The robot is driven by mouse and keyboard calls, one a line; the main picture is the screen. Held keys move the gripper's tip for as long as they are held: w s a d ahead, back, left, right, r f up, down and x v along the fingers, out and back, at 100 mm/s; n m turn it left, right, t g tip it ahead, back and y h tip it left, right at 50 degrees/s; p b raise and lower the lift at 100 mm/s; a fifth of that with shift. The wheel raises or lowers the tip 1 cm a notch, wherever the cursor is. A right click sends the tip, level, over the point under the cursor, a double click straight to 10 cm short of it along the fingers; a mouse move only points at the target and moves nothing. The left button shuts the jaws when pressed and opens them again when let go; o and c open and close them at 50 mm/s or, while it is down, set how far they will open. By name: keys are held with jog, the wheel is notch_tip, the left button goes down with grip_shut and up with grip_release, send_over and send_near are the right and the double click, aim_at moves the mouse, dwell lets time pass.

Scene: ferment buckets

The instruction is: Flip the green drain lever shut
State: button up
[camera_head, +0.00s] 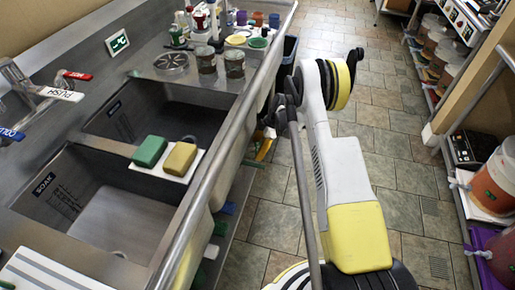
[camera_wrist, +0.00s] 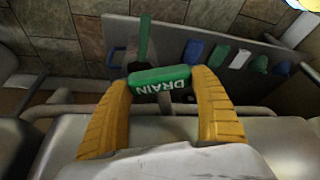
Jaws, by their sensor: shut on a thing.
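The green drain lever grip (camera_wrist: 150,77), marked DRAIN in white letters that read upside down, shows in the wrist view. My gripper (camera_wrist: 165,82) has two ribbed yellow fingers, one at each end of the grip, and is shut on it. The lever's stem and pivot are mostly hidden behind the grip, so I cannot tell its angle. In the head view, a yellow part of my gripper (camera_head: 264,148) shows low beside the sink's front edge, and the lever is hidden there.
A steel sink rail (camera_head: 200,180) runs beside my arm. A green sponge (camera_head: 150,151) and a yellow sponge (camera_head: 180,158) lie between the basins. Several coloured items, including a blue one (camera_wrist: 193,50), lie on a low shelf. The tiled floor (camera_head: 395,150) is open to the right.

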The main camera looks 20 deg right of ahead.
jog(key=shift+w+d, duration=0.1)
jog(key=shift+w, duration=0.1)
jog(key=o, duration=1.4)
jog(key=v, duration=1.2)
jog(key=shift+s, duration=0.1)
